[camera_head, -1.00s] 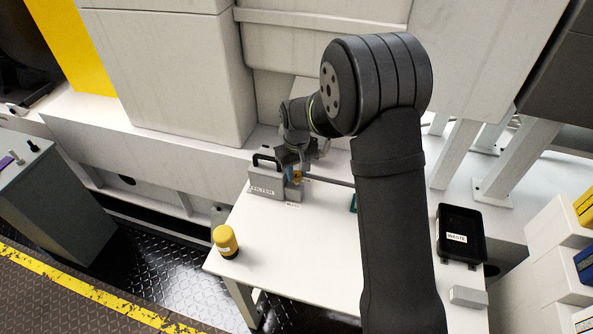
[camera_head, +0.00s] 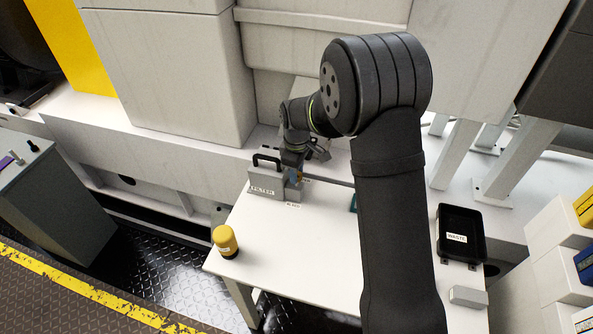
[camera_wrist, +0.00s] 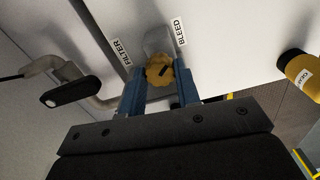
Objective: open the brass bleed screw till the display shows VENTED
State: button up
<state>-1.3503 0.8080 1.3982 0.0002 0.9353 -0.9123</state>
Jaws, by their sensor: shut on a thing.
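The brass bleed screw (camera_wrist: 159,70) shows in the wrist view as a scalloped knob with a dark mark, beside the BLEED label (camera_wrist: 180,33). My gripper (camera_wrist: 158,80) is shut on it, with one blue finger on each side. In the head view my gripper (camera_head: 294,172) is at the right end of the grey FILTER housing (camera_head: 264,183), and it mostly hides the screw there. The FILTER label also shows in the wrist view (camera_wrist: 120,51). I see no readable display and no VENTED text in either view.
The housing has a black handle (camera_head: 267,158). A yellow-capped container (camera_head: 226,241) stands at the table's (camera_head: 290,255) left edge. A black WASTE tray (camera_head: 461,233) and a grey block (camera_head: 468,296) are at the right. The table's front middle is clear.

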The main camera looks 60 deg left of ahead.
jog(key=n, duration=0.5)
jog(key=shift+n, duration=2.5)
jog(key=o, duration=0.7)
jog(key=shift+r, duration=0.1)
notch_tip(320, 180, up, 17)
jog(key=shift+r, duration=0.15)
notch_tip(320, 180, down, 18)
jog(key=shift+r, duration=0.25)
